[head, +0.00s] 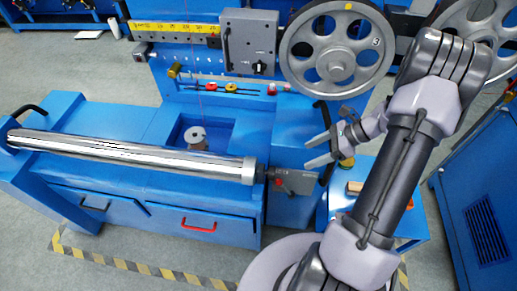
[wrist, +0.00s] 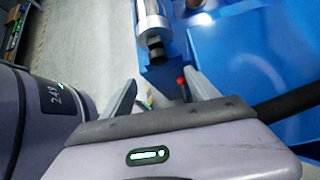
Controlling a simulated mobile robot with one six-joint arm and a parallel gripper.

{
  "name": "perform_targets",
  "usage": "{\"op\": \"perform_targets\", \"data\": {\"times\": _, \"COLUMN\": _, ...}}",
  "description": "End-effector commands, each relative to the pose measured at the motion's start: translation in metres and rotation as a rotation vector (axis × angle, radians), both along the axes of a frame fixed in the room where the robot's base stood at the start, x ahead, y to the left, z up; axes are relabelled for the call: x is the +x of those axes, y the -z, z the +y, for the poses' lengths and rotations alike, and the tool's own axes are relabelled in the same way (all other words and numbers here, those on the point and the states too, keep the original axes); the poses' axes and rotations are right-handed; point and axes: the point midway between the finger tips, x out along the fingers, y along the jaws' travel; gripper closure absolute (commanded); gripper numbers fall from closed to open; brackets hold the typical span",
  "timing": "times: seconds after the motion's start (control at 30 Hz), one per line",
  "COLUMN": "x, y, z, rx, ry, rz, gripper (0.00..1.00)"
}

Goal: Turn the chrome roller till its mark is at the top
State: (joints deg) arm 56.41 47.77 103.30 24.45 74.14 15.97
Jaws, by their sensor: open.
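The chrome roller (head: 130,150) is a long shiny bar lying across the blue bench in the head view. Its right end has a wider collar near a grey block with a red knob (head: 278,183). In the wrist view the roller's end (wrist: 152,12) and a dark shaft show at the top, ahead of the fingers. I cannot make out a mark on the roller in either view. My gripper (head: 308,153) is open and empty, to the right of the roller's right end and apart from it. Its two fingers (wrist: 160,84) also show in the wrist view.
A large grey spoked wheel (head: 337,48) with a yellow patch at its rim stands behind my gripper. A small grey spool (head: 196,138) sits in a recess behind the roller. A blue cabinet (head: 483,215) stands at the right. Striped tape (head: 140,266) marks the floor in front.

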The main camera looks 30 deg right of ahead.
Motion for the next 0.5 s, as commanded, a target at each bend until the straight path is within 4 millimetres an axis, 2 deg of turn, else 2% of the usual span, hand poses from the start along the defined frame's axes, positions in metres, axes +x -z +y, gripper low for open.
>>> {"op": "perform_targets", "data": {"times": 0.3, "x": 0.026, "y": 0.064, "z": 0.053, "rx": 0.001, "ry": -0.007, "rz": 0.004, "gripper": 0.31}}
{"op": "perform_targets", "data": {"times": 0.5, "x": 0.044, "y": 0.1, "z": 0.085, "rx": 0.0, "ry": -0.008, "rz": 0.002, "gripper": 0.31}}
